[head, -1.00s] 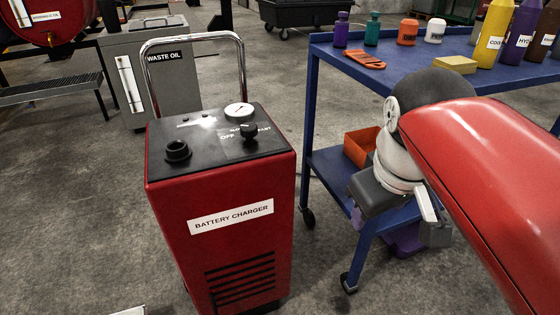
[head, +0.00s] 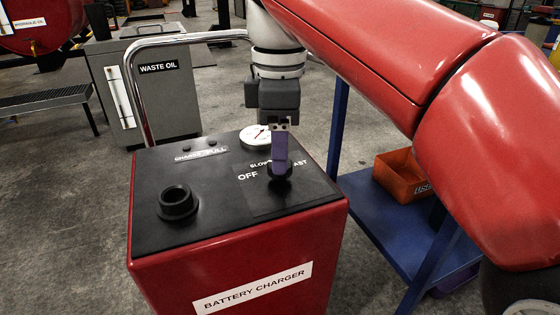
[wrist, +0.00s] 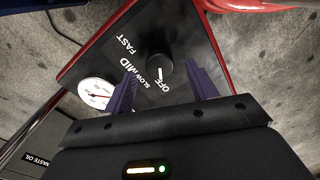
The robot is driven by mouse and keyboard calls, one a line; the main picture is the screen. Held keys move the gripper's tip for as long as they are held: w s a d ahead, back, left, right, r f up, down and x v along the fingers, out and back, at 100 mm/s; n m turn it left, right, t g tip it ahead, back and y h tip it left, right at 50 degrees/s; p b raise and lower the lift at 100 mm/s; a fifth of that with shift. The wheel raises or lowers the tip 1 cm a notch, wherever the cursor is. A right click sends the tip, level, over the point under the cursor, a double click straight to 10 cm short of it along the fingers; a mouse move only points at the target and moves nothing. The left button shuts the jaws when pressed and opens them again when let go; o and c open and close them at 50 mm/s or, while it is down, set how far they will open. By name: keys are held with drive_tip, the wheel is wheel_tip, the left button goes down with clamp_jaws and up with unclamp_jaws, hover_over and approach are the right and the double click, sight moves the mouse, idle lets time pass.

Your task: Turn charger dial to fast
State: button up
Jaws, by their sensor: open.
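The red battery charger (head: 235,255) stands in front of me with a black top panel. Its dark dial (wrist: 158,68) sits by the labels OFF, SLOW, MID and FAST, and a white mark on it points toward OFF in the wrist view. My gripper (head: 280,170) points down over the dial, with purple fingers. In the wrist view, my gripper (wrist: 160,67) is open, with one finger on each side of the dial and gaps showing. In the head view the fingers hide part of the dial.
A round white gauge (head: 256,137) and a black round socket (head: 177,202) are on the panel. A chrome handle (head: 140,95) rises behind it. A blue cart (head: 365,215) with an orange bin (head: 402,175) stands at right.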

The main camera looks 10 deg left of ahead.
drive_tip(key=shift+f, duration=1.15)
drive_tip(key=c, duration=1)
